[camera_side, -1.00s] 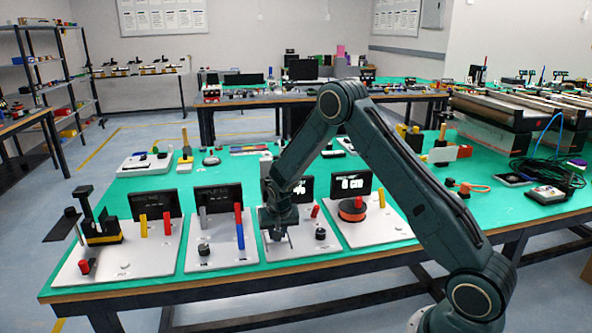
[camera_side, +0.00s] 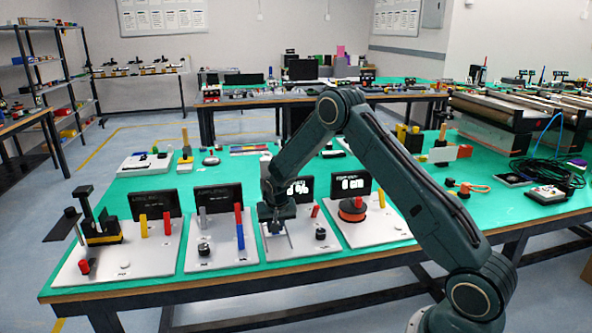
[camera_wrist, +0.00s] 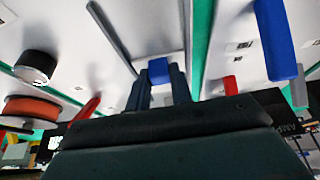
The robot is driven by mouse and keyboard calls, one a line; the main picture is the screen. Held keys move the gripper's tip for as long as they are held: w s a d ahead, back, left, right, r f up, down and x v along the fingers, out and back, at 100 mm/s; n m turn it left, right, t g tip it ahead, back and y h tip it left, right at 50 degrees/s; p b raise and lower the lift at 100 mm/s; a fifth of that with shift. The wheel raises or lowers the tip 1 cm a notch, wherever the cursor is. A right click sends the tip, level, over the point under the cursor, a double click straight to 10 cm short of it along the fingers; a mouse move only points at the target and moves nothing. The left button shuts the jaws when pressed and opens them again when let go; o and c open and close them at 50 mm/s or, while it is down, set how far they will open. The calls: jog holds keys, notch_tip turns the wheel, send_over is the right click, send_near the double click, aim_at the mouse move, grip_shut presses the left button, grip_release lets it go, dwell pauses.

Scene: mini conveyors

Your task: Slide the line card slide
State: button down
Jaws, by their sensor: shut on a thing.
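The line card slide appears as a small blue block (camera_wrist: 158,70) in the wrist view. It sits at the end of a grey rail (camera_wrist: 108,28) on a white panel. My gripper (camera_wrist: 160,82) has one finger on each side of the block and is shut on it. In the side view my gripper (camera_side: 276,226) is down at the third panel (camera_side: 300,245), in front of its black display (camera_side: 299,188). The arm partly covers this display; a percent reading shows on it. The block is hidden by the gripper in the side view.
On the same panel a black knob (camera_side: 320,233) stands right of my gripper. The panel to the left has a blue bar (camera_side: 240,237). The panel to the right has an orange and black spool (camera_side: 351,210). A yellow and black device (camera_side: 103,230) stands farther left.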

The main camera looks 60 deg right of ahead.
jog(key=c, duration=1.2)
grip_release()
jog(key=shift+c, duration=0.2)
jog(key=shift+r, duration=0.1)
jog(key=v, duration=1.3)
jog(key=shift+r, duration=0.3)
jog(key=shift+s+a+r, duration=0.1)
jog(key=shift+s+a, duration=0.1)
jog(key=s+a+r+n+t+y, duration=0.1)
jog(key=s+a+r+n, duration=0.1)
jog(key=s+a+r, duration=0.4)
jog(key=s+a+r+n+t+y, duration=0.15)
jog(key=s+a+r, duration=0.25)
jog(key=s+r, duration=0.45)
jog(key=s+a+r+n, duration=0.1)
jog(key=s+a+n, duration=0.1)
jog(key=s, duration=0.6)
jog(key=s+a+n, duration=0.3)
jog(key=s+a, duration=0.1)
jog(key=s, duration=0.5)
jog(key=shift+s+a+r+y, duration=0.3)
jog(key=shift+r+y, duration=0.05)
